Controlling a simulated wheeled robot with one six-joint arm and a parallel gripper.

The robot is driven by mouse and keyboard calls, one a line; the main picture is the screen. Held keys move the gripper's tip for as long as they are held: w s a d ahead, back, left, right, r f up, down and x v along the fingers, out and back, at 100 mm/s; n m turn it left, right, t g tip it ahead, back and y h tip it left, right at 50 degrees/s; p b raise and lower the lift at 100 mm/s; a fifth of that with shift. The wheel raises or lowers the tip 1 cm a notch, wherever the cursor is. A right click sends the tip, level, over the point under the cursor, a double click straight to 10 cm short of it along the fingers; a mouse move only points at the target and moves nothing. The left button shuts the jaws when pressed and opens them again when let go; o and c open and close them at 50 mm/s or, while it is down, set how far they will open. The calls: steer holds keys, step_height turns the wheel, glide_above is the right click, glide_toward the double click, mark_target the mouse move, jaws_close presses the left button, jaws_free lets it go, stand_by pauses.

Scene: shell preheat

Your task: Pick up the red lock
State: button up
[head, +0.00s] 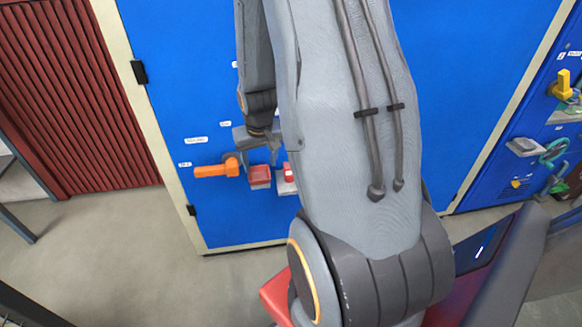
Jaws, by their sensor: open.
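A small red block (260,172) that looks like the red lock shows low on the blue cabinet front, just right of an orange handle (217,168). A second small red piece on a pale mount (287,172) sits right of it, partly hidden behind my arm. My gripper (262,155) is open, directly above the red block in the picture. The fingers are small and partly merge with the grey wrist. I cannot tell whether they touch the block or stand in front of it.
The blue cabinet (180,90) has small white labels. A dark red ribbed shutter (75,100) stands at left. At right, another blue panel (500,185) carries a yellow handle (563,86) and green hooked pieces (553,152). Grey floor (130,240) is open at lower left.

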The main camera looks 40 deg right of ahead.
steer(key=d+f+m+t+h+p, duration=0.15)
steer(key=d+f, duration=0.45)
steer(key=d, duration=0.6)
steer(key=shift+m, duration=0.25)
steer(key=shift+p+x, duration=1.3)
steer(key=shift+x, duration=2.8)
steer(key=shift+s, duration=0.1)
steer(key=c, duration=1.2)
steer(key=shift+o, duration=0.2)
